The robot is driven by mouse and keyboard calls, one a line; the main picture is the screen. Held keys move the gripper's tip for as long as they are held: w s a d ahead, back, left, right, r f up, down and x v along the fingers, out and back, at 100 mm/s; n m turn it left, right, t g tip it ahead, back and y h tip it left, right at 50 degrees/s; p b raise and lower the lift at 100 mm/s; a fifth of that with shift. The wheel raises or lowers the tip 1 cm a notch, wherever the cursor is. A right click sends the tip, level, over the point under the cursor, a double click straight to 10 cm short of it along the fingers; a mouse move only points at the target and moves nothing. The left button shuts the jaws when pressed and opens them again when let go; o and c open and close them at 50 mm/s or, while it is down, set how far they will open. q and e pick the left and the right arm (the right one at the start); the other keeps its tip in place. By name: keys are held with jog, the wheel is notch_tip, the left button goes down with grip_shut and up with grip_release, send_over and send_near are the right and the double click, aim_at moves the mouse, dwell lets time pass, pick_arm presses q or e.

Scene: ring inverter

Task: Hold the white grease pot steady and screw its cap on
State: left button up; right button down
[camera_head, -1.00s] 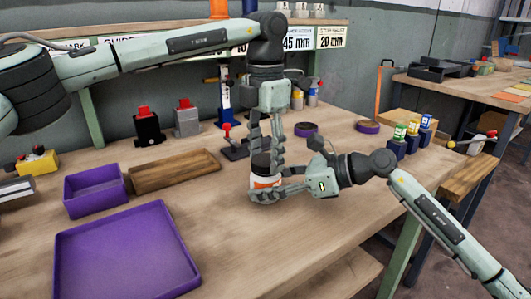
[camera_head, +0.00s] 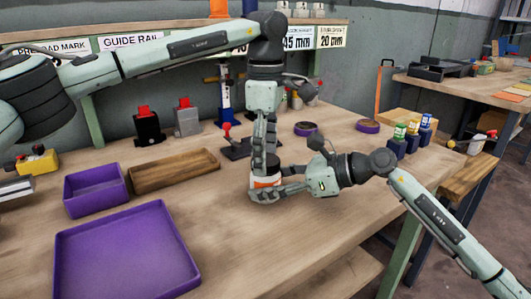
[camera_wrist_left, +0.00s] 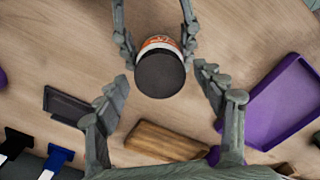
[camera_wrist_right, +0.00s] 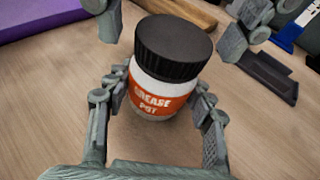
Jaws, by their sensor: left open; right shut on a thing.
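The white grease pot (camera_head: 266,182) has an orange label and stands upright on the bench. In the right wrist view the pot (camera_wrist_right: 158,96) carries its black ribbed cap (camera_wrist_right: 175,46), which sits on top and looks level. How far it is threaded cannot be told. My right gripper (camera_head: 267,194) is shut around the pot's body from the right side. My left gripper (camera_head: 265,160) points down over the pot, open. In the left wrist view its fingers stand apart on either side of the cap (camera_wrist_left: 160,74), with gaps. In the head view they partly hide the cap.
A purple tray (camera_head: 125,292), a purple bin (camera_head: 97,208) and a wooden tray (camera_head: 175,186) lie to the left. A dark stand with a red knob (camera_head: 227,130) is close behind the pot. The bench front is clear.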

pick_arm(q)
jog(key=shift+r, duration=2.25)
jog(key=shift+c, duration=0.2)
jog(key=n, duration=0.2)
jog(key=r+n, duration=0.1)
jog(key=n, duration=0.3)
jog(key=shift+s+d+r, duration=0.1)
jog(key=shift+r, duration=0.15)
jog(key=n, duration=0.2)
jog(key=r+n, duration=0.1)
jog(key=n, duration=0.3)
jog(key=r+n, duration=0.1)
jog(key=n, duration=0.1)
jog(key=shift+f, duration=0.1)
jog(key=shift+f, duration=3.95)
